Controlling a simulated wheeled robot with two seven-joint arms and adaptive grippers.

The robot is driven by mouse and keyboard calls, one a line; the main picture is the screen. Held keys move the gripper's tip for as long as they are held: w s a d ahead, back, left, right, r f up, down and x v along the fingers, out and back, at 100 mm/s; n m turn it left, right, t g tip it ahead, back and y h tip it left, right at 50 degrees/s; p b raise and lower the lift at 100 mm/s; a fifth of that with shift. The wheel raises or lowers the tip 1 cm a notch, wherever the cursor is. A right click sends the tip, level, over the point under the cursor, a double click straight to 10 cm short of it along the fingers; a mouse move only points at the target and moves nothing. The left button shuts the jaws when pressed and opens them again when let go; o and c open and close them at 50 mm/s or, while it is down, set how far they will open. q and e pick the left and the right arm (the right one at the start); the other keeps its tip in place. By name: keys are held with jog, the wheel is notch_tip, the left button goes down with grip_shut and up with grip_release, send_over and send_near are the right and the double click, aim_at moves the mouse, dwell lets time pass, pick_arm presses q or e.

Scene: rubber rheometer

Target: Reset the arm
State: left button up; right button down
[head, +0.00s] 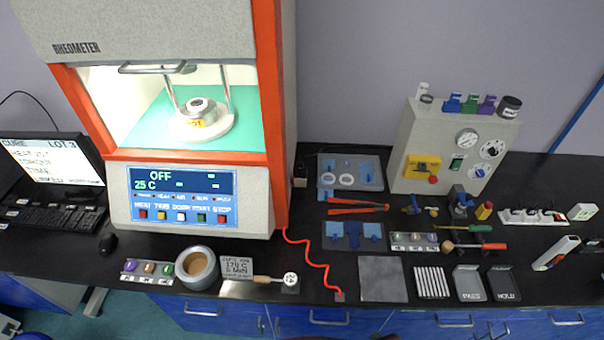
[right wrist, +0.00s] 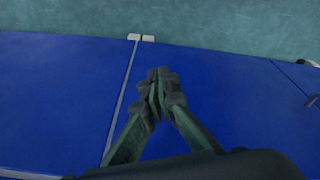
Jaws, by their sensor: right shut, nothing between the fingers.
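My right gripper (right wrist: 158,90) shows in the right wrist view. Its two dark green fingers meet at the tips, with nothing between them. Behind the fingertips is a blue cabinet front, and the gripper appears apart from anything on the bench. Neither gripper's fingers show in the head view, and my left gripper is not in view. The rheometer (head: 255,190) stands at the left of the bench with its chamber open to view. Its display (head: 182,181) reads OFF and 25 C. A round die with a yellow HOT label (head: 197,123) sits inside on a white base.
A black bench (head: 440,275) holds a monitor (head: 60,160), a metal cup (head: 197,268), red-handled tongs (head: 357,206), a grey plate (head: 383,279) and a gauge panel (head: 455,150). Small tools crowd the right side. A red cable (head: 310,255) runs toward the front edge. Blue cabinets (head: 215,315) are below.

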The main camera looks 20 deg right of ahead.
jog(key=s+f+g+b, duration=0.1)
jog(key=s+f+b, duration=0.1)
jog(key=s+f, duration=0.9)
jog(key=s+f+b, duration=0.3)
jog(key=s+f, duration=0.8)
jog(key=f, duration=0.6)
jog(key=shift+s+a+f+n+g, duration=0.15)
jog(key=shift+s+n+g, duration=0.25)
